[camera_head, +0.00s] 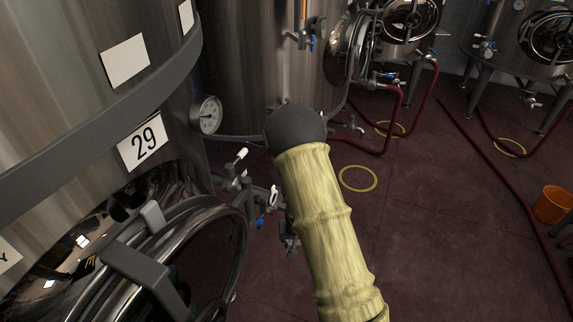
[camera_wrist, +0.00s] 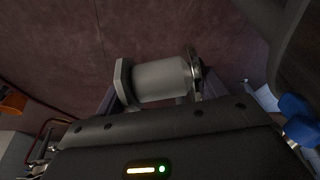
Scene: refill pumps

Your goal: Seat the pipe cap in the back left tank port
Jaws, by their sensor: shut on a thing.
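In the wrist view my gripper (camera_wrist: 155,92) is shut on a pale grey cylinder (camera_wrist: 160,78), which appears to be the pipe cap. It has a wider flat-sided end at left and a shiny metal ring at right. It is held over the dark red floor, lying across the picture between the fingers. In the head view my arm in its yellow sleeve hides the gripper and the cap. The large steel tank (camera_head: 60,60) marked 29 fills the left side. I cannot pick out the back left tank port in either view.
A round gauge (camera_head: 207,114) and valves with white and blue handles (camera_head: 243,185) stick out from the tank close to my arm. A blue handle (camera_wrist: 298,108) is near the gripper's right side. Red hoses (camera_head: 405,120) and an orange bucket (camera_head: 553,204) lie on the floor at right.

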